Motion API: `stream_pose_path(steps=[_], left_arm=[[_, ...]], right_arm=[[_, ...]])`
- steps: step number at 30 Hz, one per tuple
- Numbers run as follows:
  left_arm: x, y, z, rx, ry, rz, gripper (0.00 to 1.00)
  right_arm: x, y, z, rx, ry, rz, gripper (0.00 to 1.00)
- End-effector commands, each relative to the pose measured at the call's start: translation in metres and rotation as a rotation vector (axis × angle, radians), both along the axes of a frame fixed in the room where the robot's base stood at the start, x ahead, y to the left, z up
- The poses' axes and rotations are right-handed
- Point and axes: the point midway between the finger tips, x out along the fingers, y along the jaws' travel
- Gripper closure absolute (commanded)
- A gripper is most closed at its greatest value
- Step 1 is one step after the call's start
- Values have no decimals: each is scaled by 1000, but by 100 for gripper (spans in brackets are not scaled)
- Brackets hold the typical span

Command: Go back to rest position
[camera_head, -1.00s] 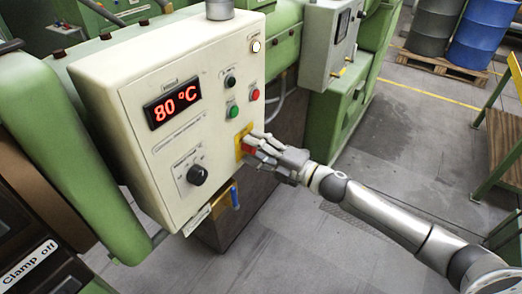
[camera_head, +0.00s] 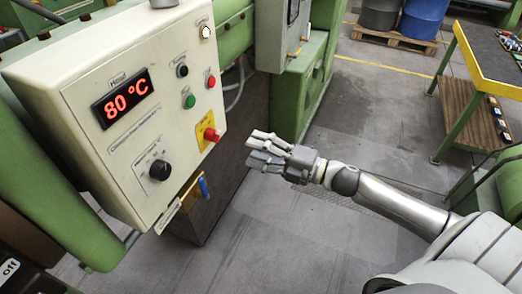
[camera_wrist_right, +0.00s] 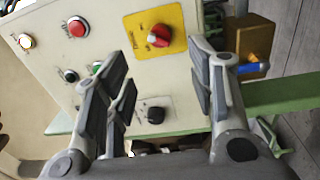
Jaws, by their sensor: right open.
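My right gripper (camera_head: 268,150) is open and empty in the head view, to the right of the cream control box (camera_head: 75,80) and apart from it. In the right wrist view its open fingers (camera_wrist_right: 160,85) frame the box's face. The red emergency knob (camera_head: 210,135) sits on a yellow plate; it also shows in the right wrist view (camera_wrist_right: 160,35). The red display (camera_head: 122,98) reads 80 °C. My left gripper is not in view.
A black dial (camera_head: 160,170) and green button (camera_head: 189,101) are on the box. A blue barrel (camera_head: 423,18) stands on a pallet at the back. The grey floor (camera_head: 300,235) below my right gripper is clear.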

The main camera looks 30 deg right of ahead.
Motion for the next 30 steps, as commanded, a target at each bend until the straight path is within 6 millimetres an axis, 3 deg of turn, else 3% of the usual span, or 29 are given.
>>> stream_pose_path(steps=[22, 26, 29, 30], left_arm=[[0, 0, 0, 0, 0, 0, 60], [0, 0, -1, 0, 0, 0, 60], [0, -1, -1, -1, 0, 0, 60], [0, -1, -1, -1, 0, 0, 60]], right_arm=[[-2, -8, -7, 10, 16, -18, 49], [9, -33, -48, 68, 116, -120, 49], [14, -65, -108, 148, 256, -258, 49], [13, -77, -136, 182, 318, -317, 49]])
